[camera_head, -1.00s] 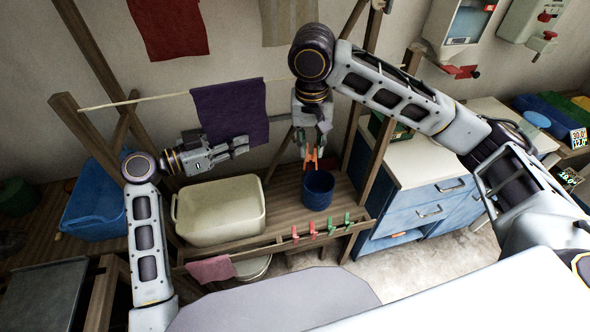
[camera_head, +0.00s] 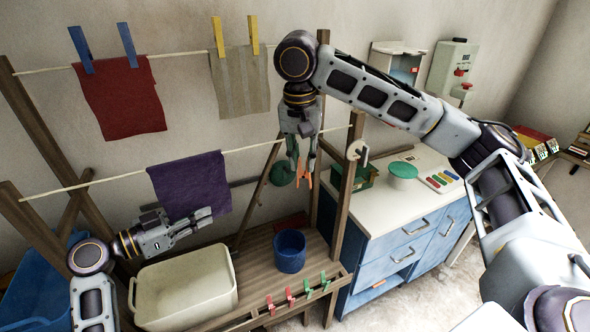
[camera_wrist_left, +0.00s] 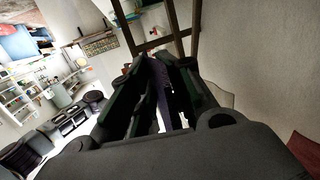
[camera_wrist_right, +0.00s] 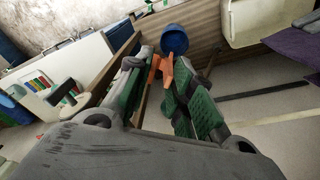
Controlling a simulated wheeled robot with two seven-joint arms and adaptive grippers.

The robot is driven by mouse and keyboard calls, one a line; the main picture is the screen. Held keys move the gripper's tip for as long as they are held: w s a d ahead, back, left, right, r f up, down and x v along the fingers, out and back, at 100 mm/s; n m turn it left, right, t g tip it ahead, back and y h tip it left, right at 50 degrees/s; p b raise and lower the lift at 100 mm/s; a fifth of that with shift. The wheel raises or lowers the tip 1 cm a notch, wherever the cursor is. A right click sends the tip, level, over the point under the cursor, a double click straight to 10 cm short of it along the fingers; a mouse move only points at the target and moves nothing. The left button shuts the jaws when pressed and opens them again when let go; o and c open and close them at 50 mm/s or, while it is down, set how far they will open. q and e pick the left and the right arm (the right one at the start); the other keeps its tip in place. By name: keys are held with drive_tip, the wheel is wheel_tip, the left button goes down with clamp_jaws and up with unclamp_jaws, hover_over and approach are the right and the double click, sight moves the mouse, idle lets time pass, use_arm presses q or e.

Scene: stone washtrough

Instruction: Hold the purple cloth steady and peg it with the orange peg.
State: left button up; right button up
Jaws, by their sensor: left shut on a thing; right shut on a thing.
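The purple cloth (camera_head: 188,178) hangs over the lower line in the head view, with no peg visible on it. My left gripper (camera_head: 207,214) is at the cloth's lower edge and shut on it; purple fabric (camera_wrist_left: 160,85) shows between its fingers in the left wrist view. My right gripper (camera_head: 302,172) is shut on the orange peg (camera_head: 308,181), to the right of the cloth and apart from it. The peg also shows between the fingers in the right wrist view (camera_wrist_right: 166,68), pointing away from the gripper.
The lower line (camera_head: 255,146) runs to a wooden post (camera_head: 345,185). Below stand a cream basin (camera_head: 180,318) and a blue pot (camera_head: 290,252). Red and green pegs sit on the front rail. A pegged red cloth (camera_head: 122,98) and beige cloth (camera_head: 240,85) hang behind.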

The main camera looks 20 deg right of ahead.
drive_tip(key=shift+s+d+r+m, duration=0.6)
drive_tip(key=shift+d+r+m, duration=0.9)
drive_tip(key=shift+d+r, duration=2.5)
drive_tip(key=w+r+n+t, duration=0.1)
drive_tip(key=w+r+n, duration=0.2)
drive_tip(key=r, duration=0.8)
drive_tip(key=w+r+n, duration=0.3)
drive_tip(key=w+r, duration=0.1)
drive_tip(key=r, duration=0.7)
drive_tip(key=a+f+n+y, duration=0.1)
drive_tip(key=a+f+n, duration=0.3)
drive_tip(key=a+n, duration=0.3)
drive_tip(key=s+a+f+n+g+y, duration=0.1)
drive_tip(key=a+f+n, duration=0.3)
drive_tip(key=a, duration=1.2)
drive_tip(key=a+f+n+y, duration=0.2)
drive_tip(key=a+f+n, duration=0.2)
drive_tip(key=a+n, duration=0.7)
drive_tip(key=shift+s+a+f+n+y, duration=0.3)
drive_tip(key=shift+a+n, duration=0.1)
drive_tip(key=shift+a, duration=0.4)
drive_tip(key=shift+w+f, duration=0.1)
drive_tip(key=shift+f, duration=0.1)
drive_tip(key=shift+w+f, duration=0.1)
drive_tip(key=shift+f, duration=1.55)
